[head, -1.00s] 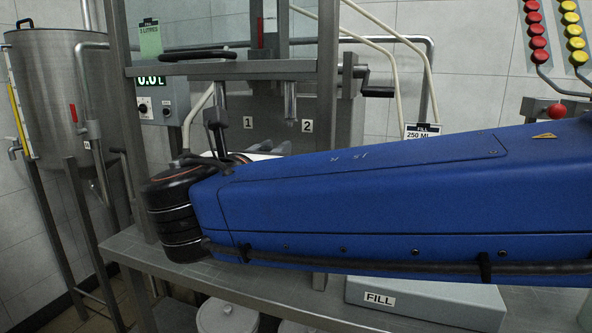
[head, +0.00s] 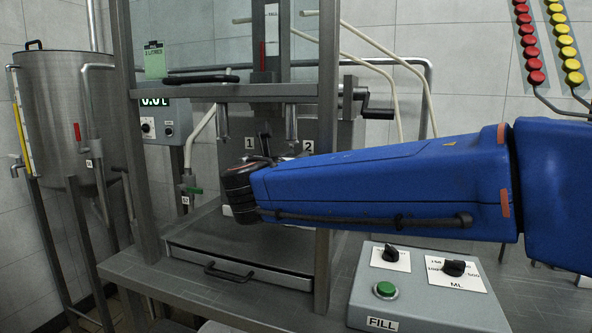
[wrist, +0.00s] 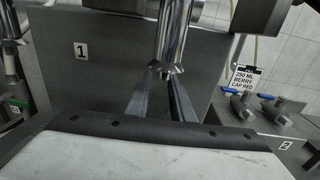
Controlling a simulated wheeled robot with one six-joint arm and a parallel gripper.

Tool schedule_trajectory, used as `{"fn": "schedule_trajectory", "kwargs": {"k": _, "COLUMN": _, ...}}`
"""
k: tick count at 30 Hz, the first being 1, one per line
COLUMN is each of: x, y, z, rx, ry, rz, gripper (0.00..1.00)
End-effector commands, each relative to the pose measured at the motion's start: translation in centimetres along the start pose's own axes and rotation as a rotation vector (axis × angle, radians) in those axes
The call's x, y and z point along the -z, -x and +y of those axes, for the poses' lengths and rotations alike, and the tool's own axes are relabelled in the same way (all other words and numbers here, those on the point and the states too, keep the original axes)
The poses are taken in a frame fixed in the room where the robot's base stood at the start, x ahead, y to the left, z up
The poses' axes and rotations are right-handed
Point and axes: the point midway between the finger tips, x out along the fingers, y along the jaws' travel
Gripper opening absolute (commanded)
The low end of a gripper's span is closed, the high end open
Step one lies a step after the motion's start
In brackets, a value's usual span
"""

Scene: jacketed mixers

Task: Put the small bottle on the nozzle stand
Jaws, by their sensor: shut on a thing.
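My gripper (wrist: 165,105) shows in the wrist view as two dark fingers reaching forward, close together. What they hold is hidden or too dark to make out; I cannot see the small bottle clearly in either view. A shiny steel nozzle (wrist: 172,45) with a notched end hangs just beyond and above the fingertips. In the head view two nozzles hang from the filling frame, one on the left (head: 221,120) and one by the plate marked 2 (head: 291,122). My wrist and arm hide the fingertips there. The steel platform with a drawer handle (head: 200,245) lies below the nozzles.
A grey FILL box (head: 425,290) with a green button and knobs stands at the front right. A steel upright (head: 325,240) stands close to my arm. A card in the wrist view reads 250 ML, berry, cap red (wrist: 246,78). Red and yellow caps (head: 545,45) hang at upper right.

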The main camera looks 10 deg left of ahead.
Motion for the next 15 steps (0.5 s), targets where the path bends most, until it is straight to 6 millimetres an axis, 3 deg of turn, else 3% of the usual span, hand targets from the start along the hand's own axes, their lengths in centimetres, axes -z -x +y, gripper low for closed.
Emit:
{"fn": "schedule_trajectory", "kwargs": {"k": 7, "x": 2.9, "y": 0.0, "z": 0.0, "rx": 0.0, "ry": 0.002, "rz": 0.0, "gripper": 0.0}}
{"fn": "schedule_trajectory", "kwargs": {"k": 15, "x": 3.0, "y": 0.1, "z": 0.0, "rx": 0.0, "ry": 0.001, "rz": 0.0, "gripper": 0.0}}
